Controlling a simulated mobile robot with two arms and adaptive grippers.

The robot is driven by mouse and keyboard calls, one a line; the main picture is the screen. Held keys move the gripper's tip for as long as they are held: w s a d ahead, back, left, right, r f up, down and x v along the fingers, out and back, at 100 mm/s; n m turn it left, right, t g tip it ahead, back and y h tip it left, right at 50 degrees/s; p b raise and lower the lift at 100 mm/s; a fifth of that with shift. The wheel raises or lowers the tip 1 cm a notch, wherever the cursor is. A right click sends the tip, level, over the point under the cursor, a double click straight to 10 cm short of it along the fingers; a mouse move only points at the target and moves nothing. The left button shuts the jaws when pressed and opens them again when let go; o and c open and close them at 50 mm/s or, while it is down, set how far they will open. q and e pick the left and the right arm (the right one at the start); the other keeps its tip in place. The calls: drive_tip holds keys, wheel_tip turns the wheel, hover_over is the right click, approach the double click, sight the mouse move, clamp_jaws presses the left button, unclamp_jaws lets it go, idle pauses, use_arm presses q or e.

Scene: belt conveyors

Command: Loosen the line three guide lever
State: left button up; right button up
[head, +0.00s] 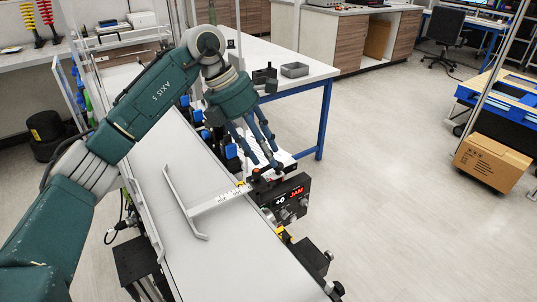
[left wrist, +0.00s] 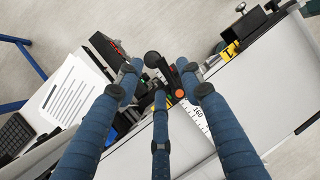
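My left gripper (head: 258,145) hangs fingers-down over the right edge of the belt, close to a black clamp. An orange-topped part (left wrist: 180,94) sits just beside the lever. In the head view the lever is mostly hidden behind the fingers. A white guide rail (head: 180,190) lies along the belt, joined to a scale bar (head: 220,201). My right gripper is not visible.
A black control box (head: 291,196) with a red "+0 JAM" display stands beside the belt (head: 200,255). Another clamp with a yellow mark (head: 284,235) is nearer. A white table (head: 305,72) stands behind, a cardboard box (head: 491,163) at right. The floor between is clear.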

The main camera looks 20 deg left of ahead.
use_arm(q)
drive_tip(key=shift+x, duration=1.2)
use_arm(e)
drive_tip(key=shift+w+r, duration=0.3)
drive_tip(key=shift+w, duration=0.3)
use_arm(q)
clamp_jaws()
drive_tip(key=shift+a+n, duration=0.15)
drive_tip(key=shift+n, duration=0.25)
drive_tip(key=shift+w+a+r+n+t+y+b, duration=0.15)
drive_tip(key=shift+n+t+b, duration=0.15)
drive_tip(key=shift+n, duration=0.15)
drive_tip(key=shift+w+a+f+n+t+y+b, duration=0.15)
drive_tip(key=shift+n+t+b, duration=0.15)
drive_tip(key=shift+n, duration=0.15)
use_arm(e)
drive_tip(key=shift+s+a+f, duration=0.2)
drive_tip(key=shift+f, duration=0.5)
use_arm(q)
drive_tip(key=shift+s+d+r, duration=0.1)
unclamp_jaws()
